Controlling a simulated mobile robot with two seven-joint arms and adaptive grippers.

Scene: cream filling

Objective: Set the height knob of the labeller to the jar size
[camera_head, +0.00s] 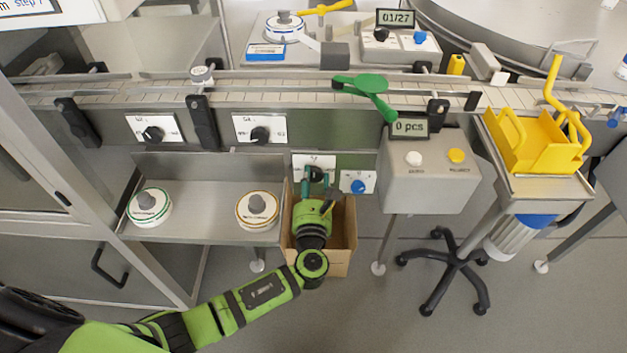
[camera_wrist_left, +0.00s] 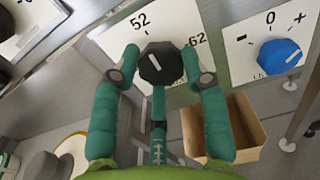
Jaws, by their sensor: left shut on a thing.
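My left gripper (camera_head: 316,180) reaches up to a small white dial plate on the conveyor's front panel. Its green fingers are shut on the black height knob (camera_wrist_left: 161,64), one on each side in the left wrist view. In the head view the fingers mostly hide the knob. My right gripper is not in view.
A blue knob (camera_wrist_left: 280,56) with a minus-0-plus scale sits just right. A cardboard box (camera_head: 345,235) stands below. Left are two more black knobs (camera_head: 153,134) (camera_head: 261,135) and a metal shelf (camera_head: 205,200) with two round knobbed discs. A counter box (camera_head: 430,180) stands right.

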